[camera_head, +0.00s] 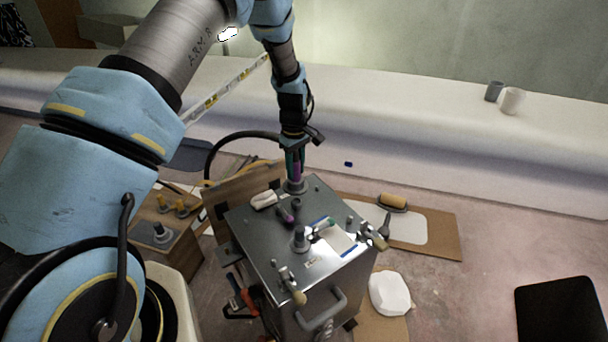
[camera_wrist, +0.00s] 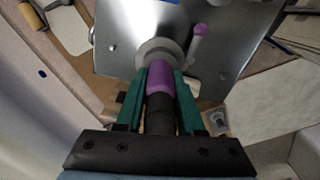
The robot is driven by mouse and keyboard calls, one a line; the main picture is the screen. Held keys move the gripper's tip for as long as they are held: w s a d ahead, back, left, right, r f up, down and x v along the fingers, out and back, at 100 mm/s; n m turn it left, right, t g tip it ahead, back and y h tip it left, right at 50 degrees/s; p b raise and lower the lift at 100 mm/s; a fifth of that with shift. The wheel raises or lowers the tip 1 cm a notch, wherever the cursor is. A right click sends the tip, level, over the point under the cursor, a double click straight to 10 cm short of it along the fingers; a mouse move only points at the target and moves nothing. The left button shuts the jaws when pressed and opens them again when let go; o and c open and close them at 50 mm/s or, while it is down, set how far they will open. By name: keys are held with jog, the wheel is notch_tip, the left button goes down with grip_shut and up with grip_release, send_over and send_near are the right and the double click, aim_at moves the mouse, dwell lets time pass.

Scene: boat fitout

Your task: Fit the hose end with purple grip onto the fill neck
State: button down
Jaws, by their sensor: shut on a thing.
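My gripper (camera_head: 293,155) has green fingers and points down at the far edge of a metal box's top (camera_head: 262,228). It is shut on the hose end with purple grip (camera_wrist: 160,82), and the black hose runs back between the fingers. The purple grip also shows in the head view (camera_head: 297,168). Its lower end meets the round grey fill neck (camera_head: 296,187), whose flange (camera_wrist: 150,50) shows around it in the wrist view. The grip hides the neck's mouth, so I cannot tell how far the two overlap.
A purple-tipped lever (camera_wrist: 199,32) stands close beside the neck. A second grey fitting (camera_head: 300,241), a white cloth-like piece (camera_head: 264,201) and a white sheet (camera_head: 338,241) are on the box top. The black hose (camera_head: 225,142) arcs left of my gripper. A long white ledge (camera_head: 420,125) runs behind.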

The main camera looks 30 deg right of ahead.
aim_at(296, 182)
jog(key=shift+f+b, duration=1.45)
jog(key=shift+f, duration=1.15)
jog(key=shift+s+f+b, duration=0.1)
jog(key=shift+f+b, duration=0.3)
jog(key=shift+f, duration=0.15)
jog(key=shift+f, duration=0.3)
jog(key=shift+f+b, duration=0.35)
jog(key=shift+b, duration=0.1)
jog(key=shift+f, duration=0.25)
grip_release()
jog(key=shift+r, duration=0.15)
